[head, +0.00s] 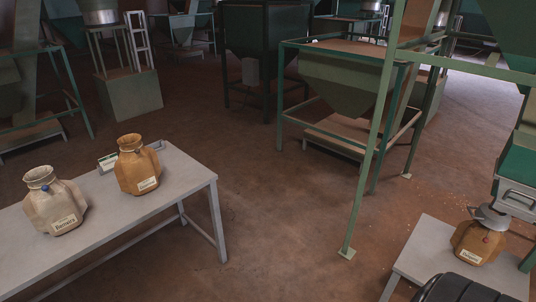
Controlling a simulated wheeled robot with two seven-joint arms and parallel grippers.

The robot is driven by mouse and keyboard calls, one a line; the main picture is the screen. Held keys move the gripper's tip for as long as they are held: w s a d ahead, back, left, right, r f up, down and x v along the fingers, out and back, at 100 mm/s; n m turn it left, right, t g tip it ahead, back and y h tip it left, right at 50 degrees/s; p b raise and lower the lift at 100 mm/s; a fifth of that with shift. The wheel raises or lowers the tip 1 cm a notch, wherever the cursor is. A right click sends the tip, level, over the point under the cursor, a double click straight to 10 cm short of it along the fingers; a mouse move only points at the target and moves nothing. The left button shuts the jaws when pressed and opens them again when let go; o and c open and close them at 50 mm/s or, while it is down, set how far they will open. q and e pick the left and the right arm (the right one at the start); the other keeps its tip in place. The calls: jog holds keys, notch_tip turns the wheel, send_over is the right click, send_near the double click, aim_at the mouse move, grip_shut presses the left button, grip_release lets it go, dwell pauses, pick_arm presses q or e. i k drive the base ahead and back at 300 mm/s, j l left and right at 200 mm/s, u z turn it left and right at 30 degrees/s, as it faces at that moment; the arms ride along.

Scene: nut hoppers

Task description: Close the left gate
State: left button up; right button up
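A grey metal gate with a bar handle (516,196) shows at the right edge, under a green hopper (518,160) that is cut off by the frame. I cannot tell whether this is the left gate or whether it is open or shut. A round grey metal piece (489,218) sits below it, over the mouth of a brown labelled sack (474,246). The sack stands on a small grey table (425,250). Neither of my grippers can be made out in the head view.
A long grey table (185,185) at the left holds a pale sack (54,204), a brown sack (138,168) and a small label box. A green post (365,170) and a framed hopper (340,80) stand in the middle. Brown floor (275,230) lies clear between the tables. A black ribbed shape covers the bottom right.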

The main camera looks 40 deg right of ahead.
aim_at(518, 200)
jog(key=z, duration=2.6)
